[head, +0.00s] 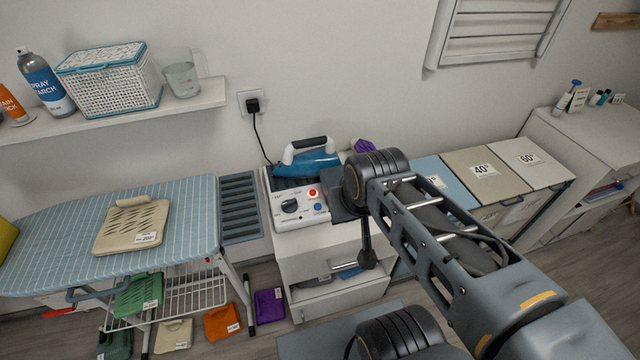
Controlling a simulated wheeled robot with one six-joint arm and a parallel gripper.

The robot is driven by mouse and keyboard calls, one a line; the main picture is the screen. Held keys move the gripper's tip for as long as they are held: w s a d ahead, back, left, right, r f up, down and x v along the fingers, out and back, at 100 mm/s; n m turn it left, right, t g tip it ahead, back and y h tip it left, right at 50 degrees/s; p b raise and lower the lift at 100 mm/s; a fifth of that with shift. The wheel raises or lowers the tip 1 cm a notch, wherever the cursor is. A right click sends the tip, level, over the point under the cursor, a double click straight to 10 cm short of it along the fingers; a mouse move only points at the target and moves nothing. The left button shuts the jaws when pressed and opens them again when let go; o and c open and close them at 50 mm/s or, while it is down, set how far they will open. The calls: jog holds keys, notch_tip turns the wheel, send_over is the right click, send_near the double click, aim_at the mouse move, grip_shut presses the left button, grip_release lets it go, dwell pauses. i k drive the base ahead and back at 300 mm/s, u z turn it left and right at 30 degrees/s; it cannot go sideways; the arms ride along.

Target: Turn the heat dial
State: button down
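The heat dial (290,206) is a black round knob on the left of a white control panel. A red button (313,193) and smaller controls sit to its right on the panel. The panel belongs to the ironing station (292,220), with a blue iron (312,164) resting behind it. My gripper (340,206) is at the end of my arm, just right of the panel and apart from the dial. The arm's wrist hides much of it, so its fingers cannot be made out clearly. The dial is unobstructed.
A plugged cord (258,135) runs from the wall behind the station. The ironing board (60,222) is at left, with a beige folded item (132,226) on it. A shelf (120,119) is above. Labelled hampers (484,172) stand at right. A drawer handle (344,267) is below.

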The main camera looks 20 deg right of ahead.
aim_at(290, 206)
jog(key=u, duration=1.45)
jog(key=k, duration=0.5)
jog(key=z, duration=1.2)
jog(key=i, duration=0.6)
jog(key=u, duration=0.7)
